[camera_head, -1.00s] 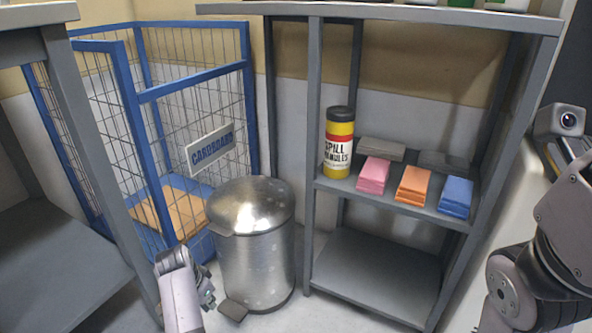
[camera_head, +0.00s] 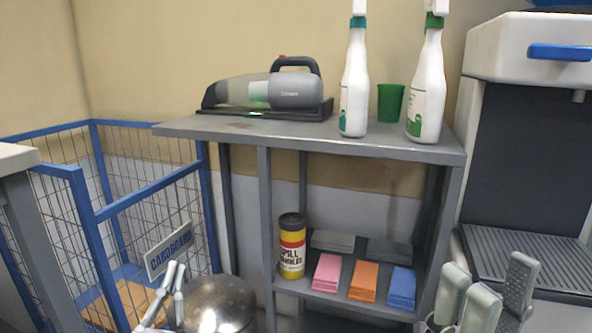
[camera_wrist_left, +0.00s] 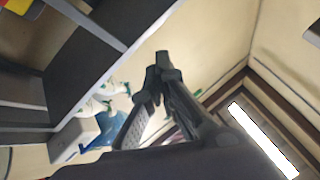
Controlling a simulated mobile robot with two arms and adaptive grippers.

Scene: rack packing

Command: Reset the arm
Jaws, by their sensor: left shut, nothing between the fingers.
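My left gripper (camera_head: 176,270) is low in the head view, in front of the wire cage and beside the metal bin. Its fingers point up, shut and empty. In the left wrist view its dark fingers (camera_wrist_left: 162,62) come together with nothing between them. My right gripper (camera_head: 497,285) is at the lower right of the head view, in front of the grey machine. Its fingers point up and look spread, with nothing seen between them. The lower parts of both arms are out of the head view.
A grey shelf unit (camera_head: 330,140) holds a handheld vacuum (camera_head: 290,90), two spray bottles (camera_head: 354,85) and a green cup (camera_head: 390,102) on top. A spill-granules can (camera_head: 292,250) and coloured cloth stacks (camera_head: 365,280) are below. A blue cage (camera_head: 85,215) and metal bin (camera_head: 215,300) stand left.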

